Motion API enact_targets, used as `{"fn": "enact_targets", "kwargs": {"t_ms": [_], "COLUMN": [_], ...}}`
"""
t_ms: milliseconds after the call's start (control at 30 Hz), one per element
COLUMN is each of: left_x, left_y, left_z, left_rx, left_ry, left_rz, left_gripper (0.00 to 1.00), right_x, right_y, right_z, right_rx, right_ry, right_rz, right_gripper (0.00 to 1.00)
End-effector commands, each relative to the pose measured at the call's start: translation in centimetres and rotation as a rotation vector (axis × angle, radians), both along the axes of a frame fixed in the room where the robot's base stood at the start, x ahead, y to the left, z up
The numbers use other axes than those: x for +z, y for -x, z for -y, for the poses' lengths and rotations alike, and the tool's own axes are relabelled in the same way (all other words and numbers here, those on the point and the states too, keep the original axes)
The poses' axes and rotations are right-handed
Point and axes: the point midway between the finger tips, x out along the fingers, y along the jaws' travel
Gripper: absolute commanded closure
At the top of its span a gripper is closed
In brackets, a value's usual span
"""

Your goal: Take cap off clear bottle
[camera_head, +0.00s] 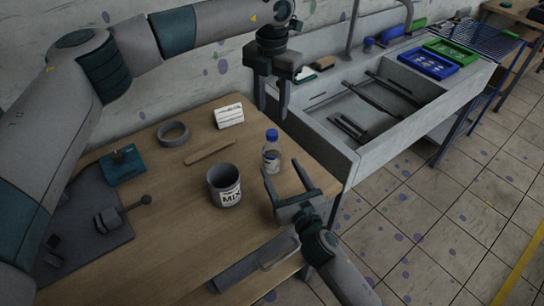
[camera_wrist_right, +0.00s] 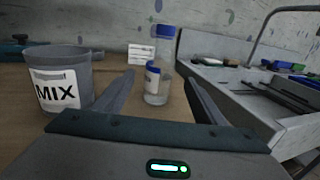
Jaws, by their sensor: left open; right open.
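The clear bottle (camera_head: 271,158) stands upright on the wooden table near its right edge. Its blue cap (camera_head: 272,135) is on top. In the right wrist view the bottle (camera_wrist_right: 157,88) and its cap (camera_wrist_right: 165,31) show between the fingers, somewhat ahead of them. My right gripper (camera_head: 282,170) is open and empty, low over the table on the near side of the bottle, its fingers pointing toward it. My left gripper (camera_head: 273,108) is open and empty, fingers pointing down, above the bottle's cap in the picture. The exact height gap cannot be told.
A grey MIX cup (camera_head: 224,187) stands left of the bottle. A sink (camera_head: 372,110) adjoins on the right. A grey tray-like piece (camera_head: 250,264) lies at the near edge.

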Motion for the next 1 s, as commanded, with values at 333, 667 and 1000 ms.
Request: {"fn": "enact_targets", "kwargs": {"t_ms": [333,667,1000], "left_x": [0.0,0.0,0.0], "left_y": [0.0,0.0,0.0], "left_z": [0.0,0.0,0.0], "left_rx": [0.0,0.0,0.0], "left_ry": [0.0,0.0,0.0], "left_rz": [0.0,0.0,0.0], "left_gripper": [0.59,0.59,0.59], "right_x": [0.0,0.0,0.0], "right_y": [-5.1,-7.2,-7.3], "right_z": [-2.0,-2.7,-2.7], "right_rx": [0.0,0.0,0.0], "right_ry": [-0.001,-0.001,-0.001], "right_rz": [0.0,0.0,0.0], "right_gripper": [0.36,0.36,0.48]}}
